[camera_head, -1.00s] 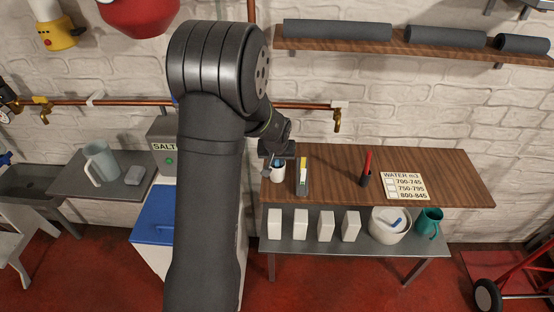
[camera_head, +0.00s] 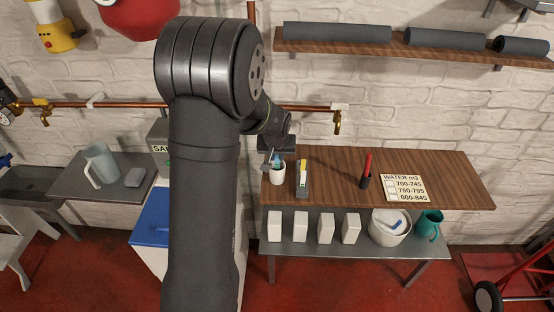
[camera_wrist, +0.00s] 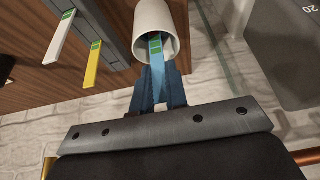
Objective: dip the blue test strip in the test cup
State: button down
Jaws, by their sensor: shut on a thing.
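The blue test strip (camera_wrist: 157,62) is held between the blue fingers of my gripper (camera_wrist: 158,92), which is shut on it. Its end with green and white pads overlaps the mouth of the white test cup (camera_wrist: 147,16) in the wrist view. I cannot tell how deep the tip sits in the cup. In the head view the cup (camera_head: 278,176) stands upright near the left end of the wooden bench top, with my gripper (camera_head: 273,161) just above it. The strip is barely visible there.
A grey holder (camera_head: 302,192) with a yellow strip (camera_wrist: 92,65) and a white strip (camera_wrist: 59,37) stands right of the cup. A red pen (camera_head: 367,164) in a dark stand and a water card (camera_head: 404,187) are farther right on the bench top (camera_head: 450,180).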

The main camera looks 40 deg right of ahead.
jog(key=shift+r, duration=3.8)
jog(key=w+a+f+n+y, duration=0.1)
jog(key=w+a+f+n, duration=0.15)
jog(key=w+a, duration=0.7)
jog(key=w+a+f+n, duration=0.2)
jog(key=w+a+f, duration=0.3)
jog(key=a, duration=0.8)
jog(key=w+a+f+n+y, duration=0.1)
jog(key=w+a+f+n, duration=0.1)
jog(key=a, duration=1)
jog(key=w+a+f+n+t+y, duration=0.1)
jog(key=w+a+n, duration=0.1)
jog(key=a, duration=1.1)
jog(key=shift+a+f, duration=0.2)
jog(key=shift+f, duration=0.2)
